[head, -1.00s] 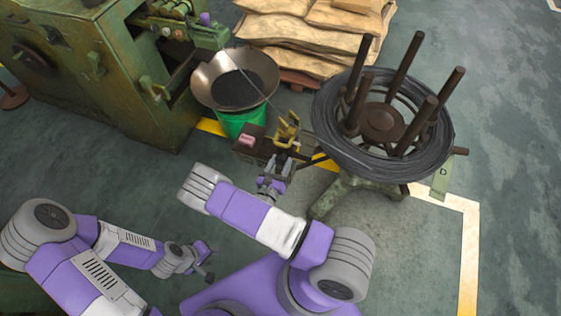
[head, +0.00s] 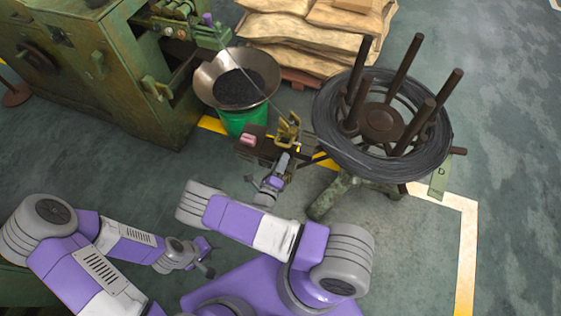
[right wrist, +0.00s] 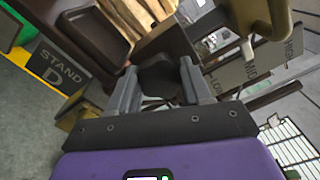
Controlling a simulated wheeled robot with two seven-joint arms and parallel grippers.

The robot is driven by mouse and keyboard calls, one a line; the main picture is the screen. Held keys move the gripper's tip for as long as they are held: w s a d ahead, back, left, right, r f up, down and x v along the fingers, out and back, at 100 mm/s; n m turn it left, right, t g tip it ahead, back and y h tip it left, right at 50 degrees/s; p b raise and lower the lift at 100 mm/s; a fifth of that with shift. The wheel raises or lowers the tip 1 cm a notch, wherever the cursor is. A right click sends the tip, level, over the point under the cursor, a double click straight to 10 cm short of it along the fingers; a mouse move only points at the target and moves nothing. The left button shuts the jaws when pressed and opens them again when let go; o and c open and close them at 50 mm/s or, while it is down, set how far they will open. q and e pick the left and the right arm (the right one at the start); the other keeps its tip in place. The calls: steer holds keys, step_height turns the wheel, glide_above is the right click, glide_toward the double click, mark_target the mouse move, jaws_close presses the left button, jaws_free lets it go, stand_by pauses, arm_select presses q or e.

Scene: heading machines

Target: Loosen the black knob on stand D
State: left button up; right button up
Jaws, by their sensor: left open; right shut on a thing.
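Stand D carries a coil of dark wire (head: 330,140) on a reel with upright brown posts, with a green tag marked D (head: 439,182). Beside it is a small dark box with a yellow bracket (head: 287,130). In the right wrist view the black knob (right wrist: 160,76) sits between the two grey fingers of my right gripper (right wrist: 158,88), which is shut on it. In the head view my right gripper (head: 283,164) is at the box, and the knob is hidden there. My left gripper (head: 209,257) is open and empty, low and away from the stand.
A sign reading STAND D (right wrist: 62,66) shows in the right wrist view, with a plate of partly readable lettering (right wrist: 250,68). A metal pan (head: 213,92) on a green bucket (head: 240,122), stacked sacks (head: 290,50) and a green machine (head: 110,85) stand behind. Floor at right is clear.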

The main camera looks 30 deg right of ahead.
steer(key=shift+f+n, duration=0.1)
steer(key=shift+n, duration=1.8)
steer(key=o, duration=1.1)
steer(key=shift+c, duration=0.2)
steer(key=p+v, duration=0.1)
steer(key=v, duration=0.6)
steer(key=shift+s+a, duration=0.15)
steer(key=shift+a, duration=0.1)
